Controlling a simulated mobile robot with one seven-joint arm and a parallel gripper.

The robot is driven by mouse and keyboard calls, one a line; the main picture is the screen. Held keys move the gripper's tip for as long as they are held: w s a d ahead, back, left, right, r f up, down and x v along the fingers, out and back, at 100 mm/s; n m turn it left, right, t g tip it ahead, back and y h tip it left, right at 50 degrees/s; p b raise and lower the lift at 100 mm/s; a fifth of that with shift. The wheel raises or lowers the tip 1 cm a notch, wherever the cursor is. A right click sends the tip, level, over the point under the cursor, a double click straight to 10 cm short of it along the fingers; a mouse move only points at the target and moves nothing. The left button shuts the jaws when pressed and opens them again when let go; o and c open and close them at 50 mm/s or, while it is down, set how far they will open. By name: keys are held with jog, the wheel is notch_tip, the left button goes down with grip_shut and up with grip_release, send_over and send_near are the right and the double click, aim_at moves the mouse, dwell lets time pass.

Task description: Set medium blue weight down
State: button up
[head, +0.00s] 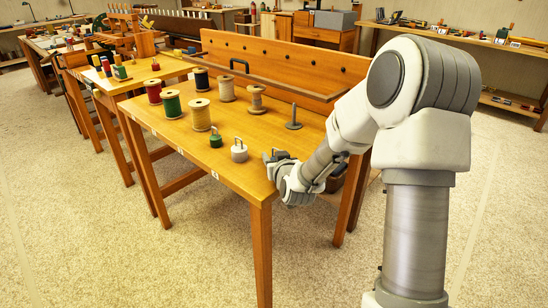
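My gripper (274,160) is low at the front right corner of the near wooden table. It is small and seen from the side, and my wrist hides part of it. I cannot tell whether its fingers are open or shut. A small dark, bluish patch shows at the fingertips. I cannot tell whether it is the medium blue weight or part of the gripper. No other blue weight is clear on the table. A green weight with a loop handle (215,139) and a pale grey one (239,152) stand upright to the left of my gripper.
The near table (262,180) holds several thread spools, including a tan one (201,115) and a green one (171,104). A grey peg on a round base (293,117) stands behind my gripper. A wooden back panel (285,60) rises behind. The table's front right corner is bare.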

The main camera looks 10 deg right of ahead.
jog(key=shift+s+a+f, duration=0.15)
jog(key=shift+f, duration=0.2)
jog(key=shift+r, duration=0.1)
jog(key=shift+r+p, duration=0.15)
jog(key=shift+p, duration=0.3)
jog(key=shift+s+r, duration=0.15)
jog(key=shift+s, duration=0.2)
jog(key=p+v, duration=0.2)
jog(key=v, duration=0.9)
jog(key=shift+r, duration=0.3)
